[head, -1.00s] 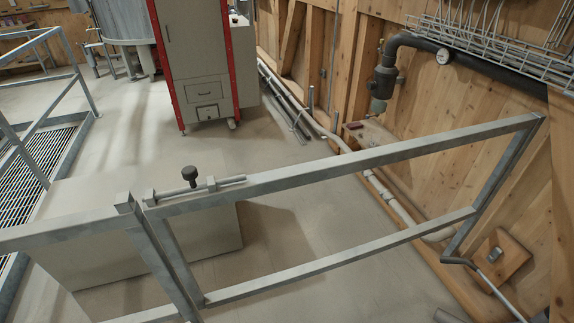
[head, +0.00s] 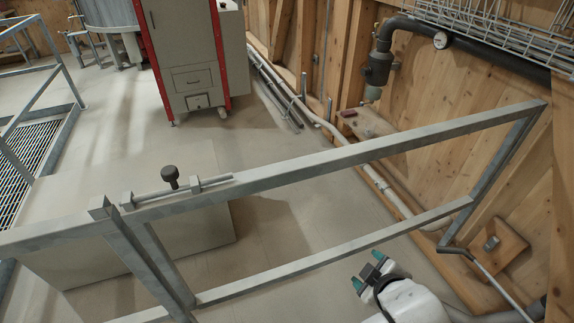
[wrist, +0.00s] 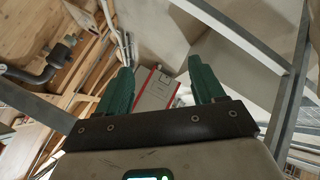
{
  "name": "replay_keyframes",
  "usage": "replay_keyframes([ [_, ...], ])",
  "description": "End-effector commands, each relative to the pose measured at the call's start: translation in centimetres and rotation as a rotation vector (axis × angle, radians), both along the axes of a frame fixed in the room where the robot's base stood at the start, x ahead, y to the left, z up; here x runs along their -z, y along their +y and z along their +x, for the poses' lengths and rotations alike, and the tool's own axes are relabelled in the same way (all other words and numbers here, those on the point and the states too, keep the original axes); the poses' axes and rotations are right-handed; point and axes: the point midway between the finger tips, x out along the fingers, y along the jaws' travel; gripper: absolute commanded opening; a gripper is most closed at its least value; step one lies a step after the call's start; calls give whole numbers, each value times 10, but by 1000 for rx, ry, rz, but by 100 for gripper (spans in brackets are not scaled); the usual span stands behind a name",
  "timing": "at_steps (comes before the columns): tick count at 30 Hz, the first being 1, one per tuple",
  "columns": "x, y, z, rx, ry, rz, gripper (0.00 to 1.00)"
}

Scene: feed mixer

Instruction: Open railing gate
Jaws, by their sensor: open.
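The railing gate (head: 345,157) is a grey metal frame that spans the middle of the head view, between a post (head: 143,258) at the left and the wooden wall at the right. A sliding bolt with a black knob (head: 170,177) sits on its top rail near the post, and the gate looks closed. My gripper (head: 368,275) is low in the head view, below the gate's lower rail and right of the bolt. Its green fingers are apart and empty. In the wrist view my gripper (wrist: 160,88) also shows open, with grey rails around it.
A grey cabinet with red edges (head: 190,60) stands beyond the gate. Pipes (head: 300,105) run along the foot of the wooden wall. Floor beyond the gate is largely clear; a grated opening is at left.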

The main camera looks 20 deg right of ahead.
Motion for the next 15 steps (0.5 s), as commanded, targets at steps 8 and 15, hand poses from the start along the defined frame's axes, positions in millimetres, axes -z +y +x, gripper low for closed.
replay_keyframes([
  [8, -80, 44, 92, -352, -382, -432, 68],
  [15, -135, 89, 123, -528, -611, -728, 68],
])
